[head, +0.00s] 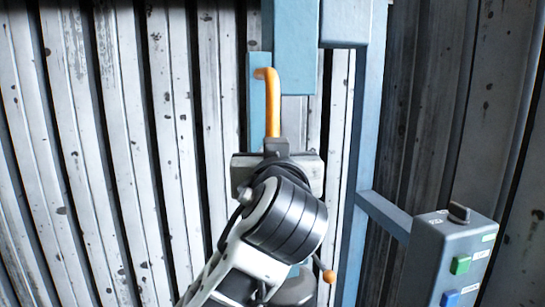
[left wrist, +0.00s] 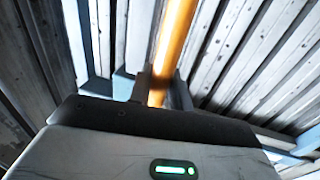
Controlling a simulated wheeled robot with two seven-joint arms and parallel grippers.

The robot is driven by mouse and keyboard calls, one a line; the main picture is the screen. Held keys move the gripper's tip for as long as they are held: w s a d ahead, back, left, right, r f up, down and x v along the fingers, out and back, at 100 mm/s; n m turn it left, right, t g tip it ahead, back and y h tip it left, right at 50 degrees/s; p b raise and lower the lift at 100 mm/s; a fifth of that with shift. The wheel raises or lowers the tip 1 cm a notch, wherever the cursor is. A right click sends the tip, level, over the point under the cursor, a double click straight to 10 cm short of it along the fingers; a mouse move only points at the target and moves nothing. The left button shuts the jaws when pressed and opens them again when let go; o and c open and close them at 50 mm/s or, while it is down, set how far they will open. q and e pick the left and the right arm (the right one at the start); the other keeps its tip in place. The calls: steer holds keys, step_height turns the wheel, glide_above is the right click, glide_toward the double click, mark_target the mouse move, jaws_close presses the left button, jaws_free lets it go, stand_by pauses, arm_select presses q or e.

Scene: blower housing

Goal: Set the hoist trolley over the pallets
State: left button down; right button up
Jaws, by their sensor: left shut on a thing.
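An orange bar handle (head: 272,100) stands upright in front of a blue steel part (head: 291,45) in the head view. Its top end bends towards a narrow blue plate (head: 257,118). My left gripper (head: 274,146) is shut on the lower part of this handle. In the left wrist view the orange handle (left wrist: 176,35) runs between the two dark fingers of my left gripper (left wrist: 162,92). I cannot tell which blue part is the hoist trolley. No pallets show. My right gripper is not in view.
A grey control box (head: 440,255) with a green button (head: 460,264), a blue button (head: 450,298) and a top knob stands at the lower right. A blue frame post (head: 363,130) rises beside it. A small orange ball (head: 329,276) shows by my arm. Corrugated metal wall (head: 100,150) fills the background.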

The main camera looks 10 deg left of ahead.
arm_select(q)
steer(key=shift+d, duration=0.1)
steer(key=c, duration=1.6)
jaws_free()
steer(key=shift+c, duration=0.2)
steer(key=o, duration=0.3)
steer(key=shift+w+d, duration=0.1)
steer(key=shift+w, duration=0.1)
steer(key=s+d+b, duration=0.2)
steer(key=s+b, duration=0.1)
steer(key=s, duration=1.2)
steer(key=shift+s+d, duration=0.2)
steer(key=shift+s, duration=0.2)
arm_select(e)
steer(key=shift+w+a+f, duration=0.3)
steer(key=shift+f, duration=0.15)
